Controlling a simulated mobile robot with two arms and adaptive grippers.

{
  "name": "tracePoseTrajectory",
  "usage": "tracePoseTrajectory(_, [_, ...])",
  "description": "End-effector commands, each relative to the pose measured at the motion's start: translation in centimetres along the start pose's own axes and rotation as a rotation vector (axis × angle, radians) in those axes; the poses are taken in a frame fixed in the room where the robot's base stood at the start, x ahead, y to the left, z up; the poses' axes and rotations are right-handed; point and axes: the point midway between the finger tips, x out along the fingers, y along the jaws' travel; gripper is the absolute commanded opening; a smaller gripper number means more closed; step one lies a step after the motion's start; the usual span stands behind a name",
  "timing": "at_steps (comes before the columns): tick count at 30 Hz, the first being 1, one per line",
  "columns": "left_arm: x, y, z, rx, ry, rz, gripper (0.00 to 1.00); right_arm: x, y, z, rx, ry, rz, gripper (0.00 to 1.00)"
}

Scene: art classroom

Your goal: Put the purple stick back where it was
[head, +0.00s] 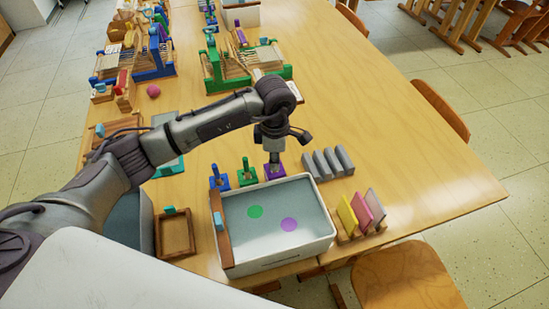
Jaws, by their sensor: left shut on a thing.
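My left gripper (274,157) reaches down from above, with its tip right over a purple holder block (275,171) behind the white tray. It is shut on the purple stick, which is mostly hidden by the fingers. I cannot tell how deep the stick sits in the block. To the left stand a green holder (247,176) and a blue holder (220,181), each with an upright stick of its own colour. My right gripper is not in view.
The white tray (328,236) of grey-blue liquid or paper shows a green spot and a purple spot. Grey bars (328,163) and a rack of coloured plates (362,213) stand to the right. Wooden looms (240,65) stand farther back. The table's right side is clear.

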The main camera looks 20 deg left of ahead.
Motion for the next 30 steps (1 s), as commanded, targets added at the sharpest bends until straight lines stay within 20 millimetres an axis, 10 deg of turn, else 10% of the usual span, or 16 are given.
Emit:
tracePoseTrajectory(6, [0.5, 0.0, 0.0, 0.000, 0.000, 0.000, 0.00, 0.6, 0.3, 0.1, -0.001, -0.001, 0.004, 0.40])
tracePoseTrajectory(7, [0.3, 0.0, 0.0, 0.000, 0.000, 0.000, 0.18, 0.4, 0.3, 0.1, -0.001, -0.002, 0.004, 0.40])
tracePoseTrajectory(11, [0.3, 0.0, 0.0, 0.000, 0.000, 0.000, 0.38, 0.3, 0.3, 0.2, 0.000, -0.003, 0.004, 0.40])
tracePoseTrajectory(23, [-0.4, 0.1, 0.0, 0.000, -0.002, 0.001, 0.38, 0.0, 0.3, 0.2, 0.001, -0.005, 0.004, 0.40])
tracePoseTrajectory(30, [-4.9, 0.1, 0.0, 0.001, -0.002, 0.005, 0.38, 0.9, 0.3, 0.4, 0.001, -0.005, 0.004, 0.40])
